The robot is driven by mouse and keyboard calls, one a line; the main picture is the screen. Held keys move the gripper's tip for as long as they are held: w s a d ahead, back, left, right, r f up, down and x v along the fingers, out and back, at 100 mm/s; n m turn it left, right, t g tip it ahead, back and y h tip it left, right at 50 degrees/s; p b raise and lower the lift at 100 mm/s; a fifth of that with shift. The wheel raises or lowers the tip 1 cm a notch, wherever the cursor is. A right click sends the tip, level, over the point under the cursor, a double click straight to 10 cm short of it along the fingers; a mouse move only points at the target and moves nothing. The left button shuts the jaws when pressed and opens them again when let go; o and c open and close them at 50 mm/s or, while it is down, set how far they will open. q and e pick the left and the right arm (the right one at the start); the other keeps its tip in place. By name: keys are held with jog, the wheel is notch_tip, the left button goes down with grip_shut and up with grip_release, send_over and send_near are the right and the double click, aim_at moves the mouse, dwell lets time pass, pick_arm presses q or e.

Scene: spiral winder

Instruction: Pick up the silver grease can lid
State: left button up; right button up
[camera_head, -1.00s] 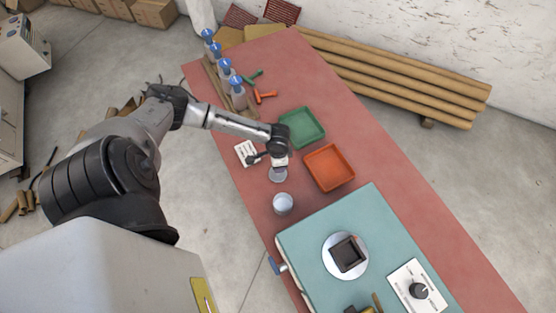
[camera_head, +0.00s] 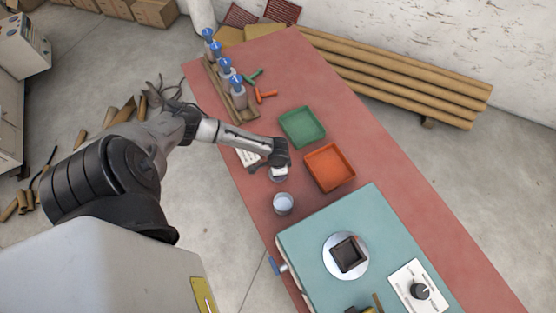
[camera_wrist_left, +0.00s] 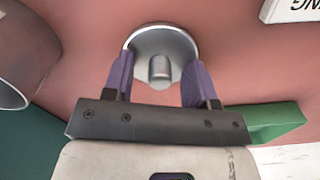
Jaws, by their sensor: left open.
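The silver grease can lid (camera_wrist_left: 158,55) lies on the red table in the left wrist view, round with a short knob (camera_wrist_left: 160,68) in its middle. In the head view the lid (camera_head: 278,178) is mostly hidden under my left gripper (camera_head: 279,174). My left gripper, with purple fingers (camera_wrist_left: 160,85), is open. Its fingers stand on either side of the knob, overlapping the lid's edges in the picture; I cannot tell whether they touch it. The open grey can (camera_head: 283,204) stands just nearer the machine. It also shows at the left of the wrist view (camera_wrist_left: 20,62). My right gripper is out of view.
A green tray (camera_head: 302,127) and an orange tray (camera_head: 330,168) lie right of my gripper. A white card (camera_head: 247,157) lies partly behind my arm. Blue-capped bottles (camera_head: 238,92) stand at the far end. A teal machine (camera_head: 310,235) with a turntable fills the near end.

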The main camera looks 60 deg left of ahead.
pick_arm(q)
jog(key=shift+c, duration=0.3)
grip_shut()
jog(key=shift+r, duration=0.15)
